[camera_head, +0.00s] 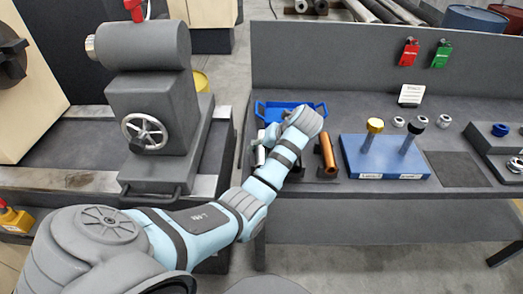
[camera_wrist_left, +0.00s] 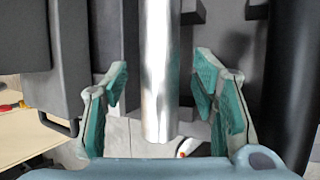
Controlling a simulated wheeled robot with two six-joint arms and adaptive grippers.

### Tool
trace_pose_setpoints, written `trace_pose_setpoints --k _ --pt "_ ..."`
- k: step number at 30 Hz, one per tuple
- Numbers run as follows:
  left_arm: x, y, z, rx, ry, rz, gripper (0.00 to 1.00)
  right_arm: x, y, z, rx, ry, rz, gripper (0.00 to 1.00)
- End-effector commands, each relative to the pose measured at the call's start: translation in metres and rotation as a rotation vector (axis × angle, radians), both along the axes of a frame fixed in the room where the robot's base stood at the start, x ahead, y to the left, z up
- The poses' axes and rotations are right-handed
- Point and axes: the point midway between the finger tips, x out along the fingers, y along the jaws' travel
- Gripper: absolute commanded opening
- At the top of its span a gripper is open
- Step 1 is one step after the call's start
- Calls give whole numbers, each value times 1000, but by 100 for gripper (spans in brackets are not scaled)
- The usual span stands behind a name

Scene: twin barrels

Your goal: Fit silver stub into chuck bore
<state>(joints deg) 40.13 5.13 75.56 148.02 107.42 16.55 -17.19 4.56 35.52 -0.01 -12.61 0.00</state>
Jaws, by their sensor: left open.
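The silver stub (camera_head: 260,154) lies on the bench near its left front edge, partly covered by my left arm. In the left wrist view the silver stub (camera_wrist_left: 157,70) runs lengthwise between the teal-padded fingers of my left gripper (camera_wrist_left: 164,78). The gripper is open, with a gap on both sides of the stub. In the head view my left wrist hides its fingers. The dark chuck (camera_head: 12,57) shows at the far left edge; I cannot make out its bore clearly. My right gripper is not in view.
A copper-coloured stub (camera_head: 327,152) lies right of my wrist, with a blue tray (camera_head: 268,113) behind. A blue block (camera_head: 372,170) holds yellow-topped and black-topped pins. The tailstock (camera_head: 150,105) with its handwheel (camera_head: 145,132) stands between chuck and bench.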

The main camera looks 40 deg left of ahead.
Motion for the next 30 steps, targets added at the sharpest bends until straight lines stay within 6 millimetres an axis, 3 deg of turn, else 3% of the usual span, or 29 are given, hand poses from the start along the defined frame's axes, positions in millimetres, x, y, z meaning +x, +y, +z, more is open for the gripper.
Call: trace_pose_setpoints --k 1,11,19,30 --pt "0 0 0 0 0 0 51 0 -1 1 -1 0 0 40" --pt "0 0 0 0 0 0 0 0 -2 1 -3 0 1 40" --pt "0 0 6 2 -2 1 0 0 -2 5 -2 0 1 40" --pt "0 0 32 2 -2 0 0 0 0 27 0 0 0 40"
